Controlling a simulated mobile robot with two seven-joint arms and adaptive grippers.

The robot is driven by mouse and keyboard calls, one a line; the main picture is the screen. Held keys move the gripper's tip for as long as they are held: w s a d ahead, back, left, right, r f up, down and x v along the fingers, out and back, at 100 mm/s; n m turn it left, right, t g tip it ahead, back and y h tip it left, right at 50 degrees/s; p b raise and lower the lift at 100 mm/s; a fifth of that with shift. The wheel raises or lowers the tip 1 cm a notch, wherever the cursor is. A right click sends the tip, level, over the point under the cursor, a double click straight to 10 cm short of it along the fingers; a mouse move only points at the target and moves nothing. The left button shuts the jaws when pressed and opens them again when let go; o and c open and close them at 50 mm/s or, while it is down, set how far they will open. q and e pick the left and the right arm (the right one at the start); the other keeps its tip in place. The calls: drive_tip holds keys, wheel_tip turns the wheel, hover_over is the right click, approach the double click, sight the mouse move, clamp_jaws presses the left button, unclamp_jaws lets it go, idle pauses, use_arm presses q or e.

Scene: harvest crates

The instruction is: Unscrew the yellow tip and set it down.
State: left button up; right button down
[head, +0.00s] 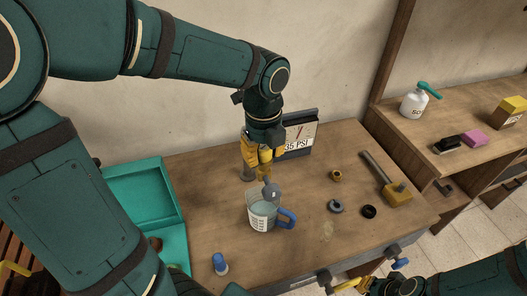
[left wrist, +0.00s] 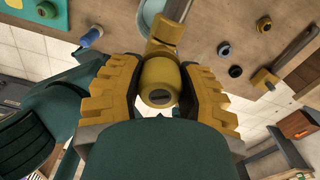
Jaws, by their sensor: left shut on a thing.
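My left gripper (head: 258,158) is above the workbench, beside the gauge board. In the left wrist view its two ribbed yellow fingers (left wrist: 158,92) are shut on a yellow brass-coloured tip (left wrist: 159,72) with a round, slotted end. A brass collar and a grey shaft (left wrist: 178,12) run on from the tip; whether the tip is still threaded there cannot be told. In the head view the fingers mostly hide the tip, and grey parts show below them. My right gripper (head: 364,284) is low at the bench's front edge, small and partly cut off; its jaw opening is unclear.
A measuring jug (head: 262,216) with a blue handle stands below the left gripper. A brass ring (head: 336,176), grey ring (head: 336,206), black ring (head: 368,211) and mallet (head: 396,192) lie to the right. A teal case (head: 140,190) and blue-capped piece (head: 220,264) are left. Bare wood lies front centre.

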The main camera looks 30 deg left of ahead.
sight(263, 147)
use_arm(q)
drive_tip(key=n, duration=0.6)
drive_tip(key=shift+r+p, duration=2.05)
drive_tip(key=shift+r, duration=0.25)
